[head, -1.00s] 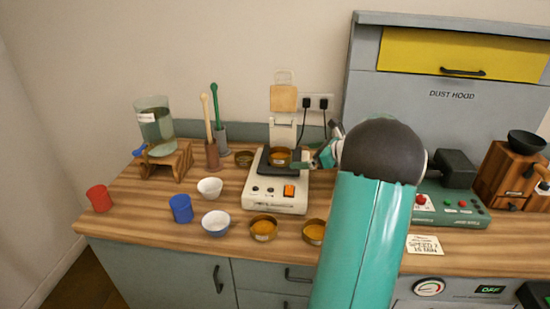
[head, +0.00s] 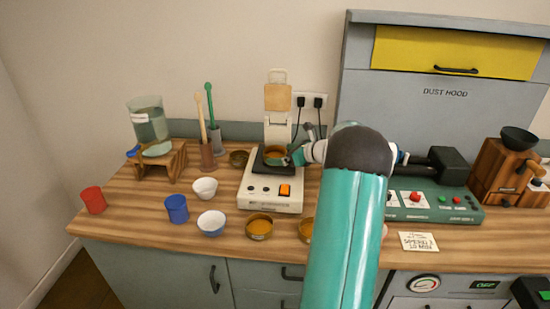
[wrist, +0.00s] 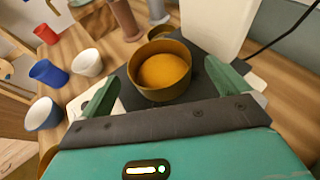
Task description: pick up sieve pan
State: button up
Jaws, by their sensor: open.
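The sieve pan, a round brass-coloured pan (wrist: 160,91) holding orange powder, sits on the dark plate of the white machine. It also shows in the head view (head: 275,160). My gripper (wrist: 161,72) is open, with one green finger on each side of the pan. The pan lies between the fingertips, with a gap visible on both sides. In the head view my gripper (head: 297,157) is at the right side of the pan, and my arm hides part of the bench behind it.
The white machine (head: 262,201) has an orange switch and an upright post (head: 278,132) behind the pan. Similar brass pans (head: 259,235) stand in front. White bowls (head: 205,193), blue (head: 177,214) and red cups (head: 93,205) stand left. A green device (head: 440,213) is on the right.

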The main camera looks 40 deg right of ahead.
aim_at(275, 155)
jog(key=x, duration=0.2)
jog(key=shift+w+f, duration=0.1)
jog(key=shift+w, duration=0.25)
jog(key=shift+c, duration=0.4)
